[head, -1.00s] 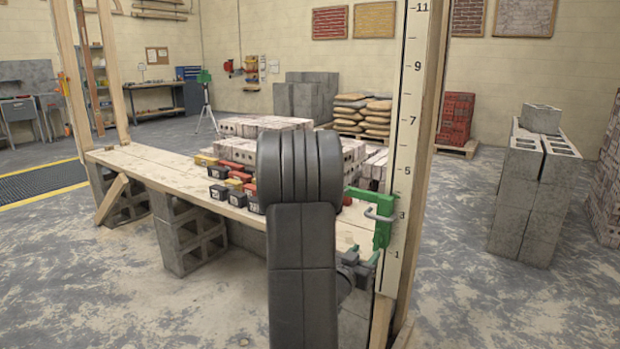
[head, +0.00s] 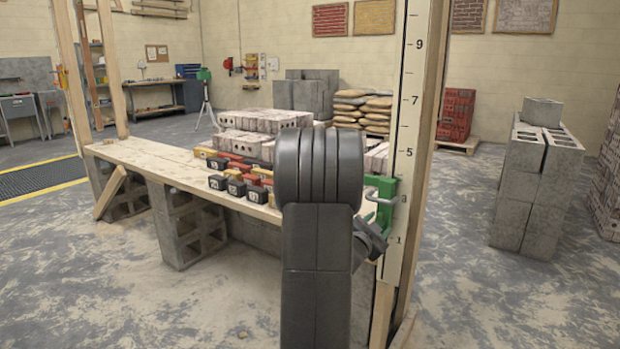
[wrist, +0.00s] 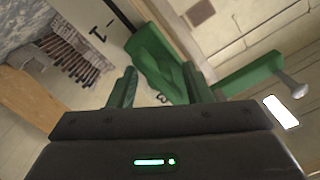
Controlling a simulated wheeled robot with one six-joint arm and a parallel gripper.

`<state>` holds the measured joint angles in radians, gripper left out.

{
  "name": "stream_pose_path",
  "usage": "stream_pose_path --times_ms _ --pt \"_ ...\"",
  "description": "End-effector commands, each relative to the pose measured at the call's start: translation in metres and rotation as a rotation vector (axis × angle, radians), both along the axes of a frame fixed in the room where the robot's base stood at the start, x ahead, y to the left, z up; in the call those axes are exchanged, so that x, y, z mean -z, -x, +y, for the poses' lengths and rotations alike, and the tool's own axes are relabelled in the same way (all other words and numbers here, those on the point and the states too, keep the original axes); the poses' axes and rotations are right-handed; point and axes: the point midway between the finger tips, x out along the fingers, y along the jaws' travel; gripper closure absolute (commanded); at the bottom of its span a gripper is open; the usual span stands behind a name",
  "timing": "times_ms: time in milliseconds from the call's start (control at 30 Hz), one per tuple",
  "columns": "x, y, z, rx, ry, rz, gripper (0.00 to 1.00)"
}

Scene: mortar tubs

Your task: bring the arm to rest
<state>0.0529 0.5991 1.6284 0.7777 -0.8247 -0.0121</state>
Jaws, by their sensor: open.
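My gripper (wrist: 160,87) shows in the wrist view with its two fingers apart and nothing held between them. A green clamp (wrist: 162,62) with a metal bar lies just beyond the fingertips; I cannot tell whether they touch it. In the head view my dark arm stands upright right of centre and hides most of the gripper, of which a grey part shows low beside the post. The same green clamp (head: 384,208) sits there on the numbered white staff (head: 408,130), near mark 3.
Pale bricks (head: 265,121) are piled behind. A tall grey block stack (head: 530,190) stands at right, with open floor between it and the staff.

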Motion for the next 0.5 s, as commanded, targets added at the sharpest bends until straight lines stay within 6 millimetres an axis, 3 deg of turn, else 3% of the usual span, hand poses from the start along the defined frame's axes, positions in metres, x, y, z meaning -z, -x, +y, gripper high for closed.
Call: stream_pose_path --times_ms 500 --pt "0.0014 0.0003 -0.0006 0.001 -0.321 -0.218 0.55"
